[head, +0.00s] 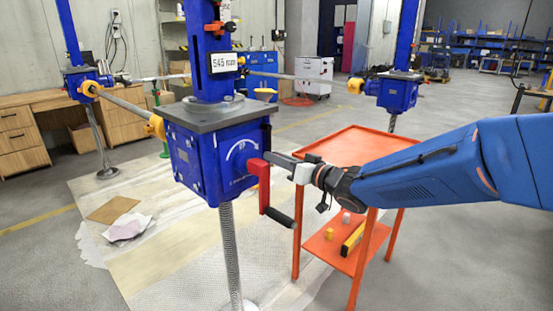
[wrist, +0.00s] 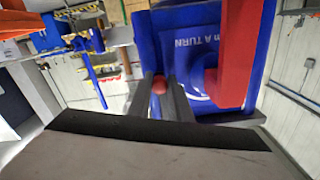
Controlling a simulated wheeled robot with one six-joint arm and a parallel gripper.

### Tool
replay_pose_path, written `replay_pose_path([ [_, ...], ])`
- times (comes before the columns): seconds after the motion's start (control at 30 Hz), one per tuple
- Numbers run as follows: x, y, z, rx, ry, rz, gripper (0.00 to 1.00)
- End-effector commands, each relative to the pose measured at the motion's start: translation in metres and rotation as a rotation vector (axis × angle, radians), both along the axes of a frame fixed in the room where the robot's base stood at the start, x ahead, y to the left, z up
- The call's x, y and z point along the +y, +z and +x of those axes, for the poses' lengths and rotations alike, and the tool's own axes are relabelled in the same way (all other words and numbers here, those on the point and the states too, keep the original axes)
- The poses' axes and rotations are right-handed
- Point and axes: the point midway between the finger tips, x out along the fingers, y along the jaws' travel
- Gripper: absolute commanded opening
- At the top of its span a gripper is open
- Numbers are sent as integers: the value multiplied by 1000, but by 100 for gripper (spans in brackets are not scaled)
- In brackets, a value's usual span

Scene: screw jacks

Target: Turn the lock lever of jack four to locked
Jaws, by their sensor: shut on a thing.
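The near jack has a blue gearbox (head: 215,155) with a grey top plate and a display reading about 545 mm. A red crank arm (head: 261,185) with a black handle hangs on its face; the red arm is also large at the right of the wrist view (wrist: 238,55). My gripper (head: 277,159) reaches in from the right, beside the crank's upper end. In the wrist view its two dark fingers (wrist: 161,92) are closed around a small red knob (wrist: 159,83), apparently the lock lever's end. The rest of the lever is hidden. I cannot read a jack number.
An orange cart (head: 358,145) stands under my arm, with small blocks and a yellow level on its lower shelf. Shafts with yellow couplings link the near jack to other blue jacks (head: 398,92) left and right.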

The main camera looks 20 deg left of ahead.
Motion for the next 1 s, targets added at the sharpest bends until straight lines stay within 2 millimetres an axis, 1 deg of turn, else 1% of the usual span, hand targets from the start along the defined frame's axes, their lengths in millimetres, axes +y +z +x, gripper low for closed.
replay_pose_path([
  [0.17, -3, 1, 7, -61, -3, -24, 0],
  [0.37, -8, 3, 19, -197, -6, -80, 0],
  [0.67, -17, 13, 39, -459, -5, -188, 0],
  [1.0, -25, 30, 58, -758, -6, -312, 0],
])
